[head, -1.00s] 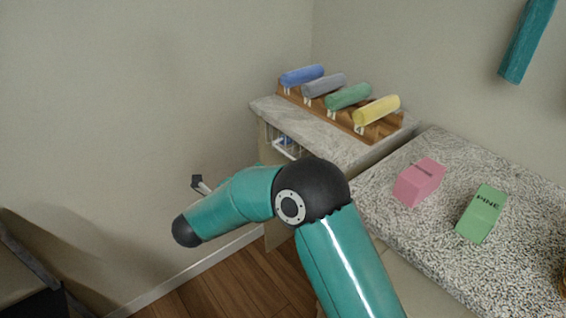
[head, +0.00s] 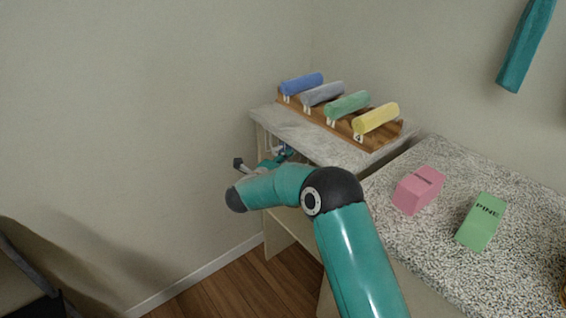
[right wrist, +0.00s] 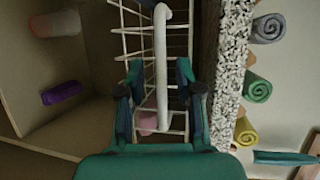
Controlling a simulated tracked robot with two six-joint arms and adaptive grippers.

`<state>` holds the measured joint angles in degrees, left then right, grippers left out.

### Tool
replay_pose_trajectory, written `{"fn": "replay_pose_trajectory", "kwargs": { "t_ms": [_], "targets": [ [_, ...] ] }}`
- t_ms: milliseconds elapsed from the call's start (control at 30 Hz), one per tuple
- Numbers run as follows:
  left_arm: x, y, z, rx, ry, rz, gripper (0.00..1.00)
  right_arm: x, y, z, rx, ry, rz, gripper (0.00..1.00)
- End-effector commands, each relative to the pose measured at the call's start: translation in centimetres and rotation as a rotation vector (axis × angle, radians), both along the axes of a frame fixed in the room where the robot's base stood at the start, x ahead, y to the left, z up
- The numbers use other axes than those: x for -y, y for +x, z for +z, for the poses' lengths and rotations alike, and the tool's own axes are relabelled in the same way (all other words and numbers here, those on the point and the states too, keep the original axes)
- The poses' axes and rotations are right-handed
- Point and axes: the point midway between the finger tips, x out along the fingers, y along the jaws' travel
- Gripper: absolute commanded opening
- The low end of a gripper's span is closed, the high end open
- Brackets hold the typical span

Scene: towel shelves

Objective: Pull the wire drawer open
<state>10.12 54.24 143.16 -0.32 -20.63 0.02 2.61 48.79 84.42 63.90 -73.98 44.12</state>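The wire drawer (right wrist: 128,32) is a white wire basket with a thick white handle bar (right wrist: 160,60), seen large in the right wrist view. My right gripper (right wrist: 158,82) has its two fingers on either side of the bar, with gaps visible, so it is open around the bar. In the head view my right gripper (head: 279,157) is at the front of the cabinet under the stone top (head: 330,145); the drawer is mostly hidden there. My left gripper is in no view.
Several rolled towels (head: 347,104) lie on a wooden rack on the cabinet top. A pink box (head: 418,190) and a green box (head: 482,221) stand on the speckled counter (head: 440,240). A purple roll (right wrist: 62,93) lies left of the drawer. Floor (head: 240,285) in front is clear.

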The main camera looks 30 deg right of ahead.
Motion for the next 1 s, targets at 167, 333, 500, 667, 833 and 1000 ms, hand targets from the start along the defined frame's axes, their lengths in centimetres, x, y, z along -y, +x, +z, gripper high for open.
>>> {"fn": "replay_pose_trajectory", "kwargs": {
  "t_ms": [167, 333, 500, 667, 833, 1000],
  "targets": [
    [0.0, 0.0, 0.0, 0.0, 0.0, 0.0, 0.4, 0.1, 0.1, 0.0, 0.0, 0.0, 0.001, 0.35],
    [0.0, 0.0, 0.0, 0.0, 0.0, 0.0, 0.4, 0.1, 0.1, 0.0, 0.0, 0.0, 0.001, 0.25],
    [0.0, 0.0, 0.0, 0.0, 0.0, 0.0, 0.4, 0.1, 0.1, 0.0, 0.0, 0.0, 0.002, 0.0],
    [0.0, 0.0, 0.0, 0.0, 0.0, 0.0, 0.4, 0.0, 0.1, -0.1, -0.001, 0.0, 0.002, 0.0],
    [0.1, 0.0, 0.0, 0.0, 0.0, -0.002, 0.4, -0.9, 0.1, -0.2, -0.003, 0.001, 0.005, 0.0],
    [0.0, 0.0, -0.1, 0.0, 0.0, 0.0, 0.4, -0.3, 0.0, -0.2, -0.003, 0.002, 0.002, 0.0]
  ]
}}
